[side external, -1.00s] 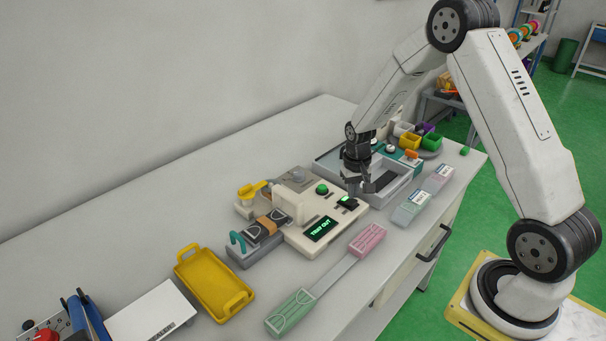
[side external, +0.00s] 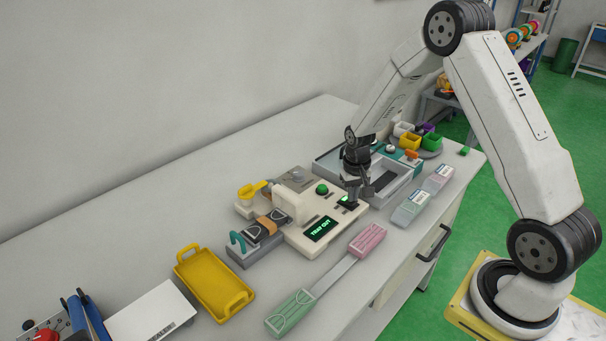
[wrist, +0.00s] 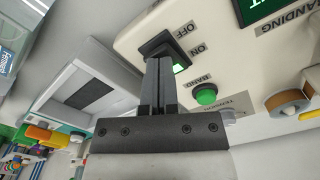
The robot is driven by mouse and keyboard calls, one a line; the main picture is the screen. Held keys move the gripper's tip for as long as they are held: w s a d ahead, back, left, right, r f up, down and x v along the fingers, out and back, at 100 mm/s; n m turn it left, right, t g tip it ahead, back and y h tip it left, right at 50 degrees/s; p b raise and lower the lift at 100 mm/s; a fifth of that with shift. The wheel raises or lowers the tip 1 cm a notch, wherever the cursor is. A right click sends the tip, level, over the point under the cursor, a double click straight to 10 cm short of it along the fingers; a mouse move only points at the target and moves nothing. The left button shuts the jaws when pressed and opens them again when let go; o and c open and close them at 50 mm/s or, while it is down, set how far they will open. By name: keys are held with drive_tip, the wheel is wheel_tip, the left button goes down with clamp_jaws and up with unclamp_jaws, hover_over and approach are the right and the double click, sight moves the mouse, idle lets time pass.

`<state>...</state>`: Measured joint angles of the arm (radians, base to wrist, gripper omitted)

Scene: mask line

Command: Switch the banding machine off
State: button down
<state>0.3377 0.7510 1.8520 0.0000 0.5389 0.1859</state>
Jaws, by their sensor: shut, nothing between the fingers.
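The banding machine (side external: 300,237) is a cream box on the bench, its display (side external: 321,229) lit with green text that appears to read "TRAY OUT". Its black rocker switch (wrist: 160,44) shows in the wrist view between the labels OFF and ON, with a lit green part by the ON side. My gripper (wrist: 158,62) is shut and empty, its fingertips over the switch near the ON end and hiding part of it. In the side view my gripper (side external: 352,199) points down at the switch; whether it touches cannot be told.
A green BAND button (wrist: 206,94) sits beside the switch. A grey open tray (side external: 397,190) lies just right of the machine. A yellow tray (side external: 215,283), a pink-and-green strip (side external: 333,275) and labelled packs (side external: 411,209) lie around it. Bare bench stretches behind the machine.

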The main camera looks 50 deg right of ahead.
drive_tip(key=shift+f, duration=0.35)
idle(0.4)
drive_tip(key=shift+r, duration=0.1)
drive_tip(key=shift+r, duration=3.4)
